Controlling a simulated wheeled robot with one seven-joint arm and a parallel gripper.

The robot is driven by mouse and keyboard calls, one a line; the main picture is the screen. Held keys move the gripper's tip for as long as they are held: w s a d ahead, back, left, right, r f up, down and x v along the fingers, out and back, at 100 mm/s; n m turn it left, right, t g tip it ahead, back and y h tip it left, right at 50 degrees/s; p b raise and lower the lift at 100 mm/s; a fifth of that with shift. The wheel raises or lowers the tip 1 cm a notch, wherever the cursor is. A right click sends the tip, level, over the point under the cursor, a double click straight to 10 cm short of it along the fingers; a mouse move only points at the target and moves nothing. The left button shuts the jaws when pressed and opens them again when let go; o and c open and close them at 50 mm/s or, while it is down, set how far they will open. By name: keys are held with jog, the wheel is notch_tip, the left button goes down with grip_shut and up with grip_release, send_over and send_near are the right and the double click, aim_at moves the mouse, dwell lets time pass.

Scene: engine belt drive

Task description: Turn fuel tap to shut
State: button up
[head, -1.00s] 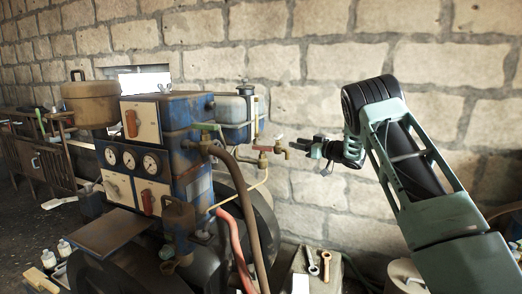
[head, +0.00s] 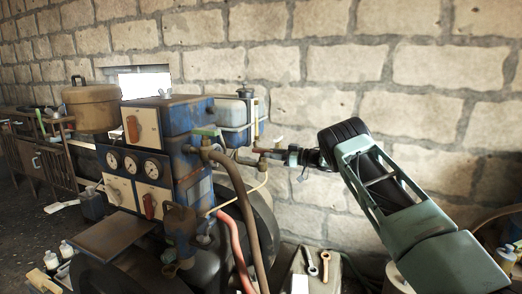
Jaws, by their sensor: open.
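The small brass tap (head: 262,162) sits on thin pipework below the blue-grey tank, at the right side of the blue engine. I take it to be the fuel tap. My gripper (head: 268,153) reaches in from the right and is open. Its fingers overlap the tap in the picture and hide most of its handle and spout. I cannot tell whether the fingers touch the handle or stand around it.
The blue-grey tank (head: 237,113) stands just above and left of my gripper. A thick brown hose (head: 238,195) and a red hose (head: 236,245) run down beside the engine. Spanners (head: 312,263) lie on a low surface below. The stone wall is close behind.

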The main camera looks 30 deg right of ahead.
aim_at(253, 150)
jog(key=x, duration=0.5)
jog(key=shift+w+a+p, duration=0.2)
jog(key=shift+p, duration=0.2)
grip_shut()
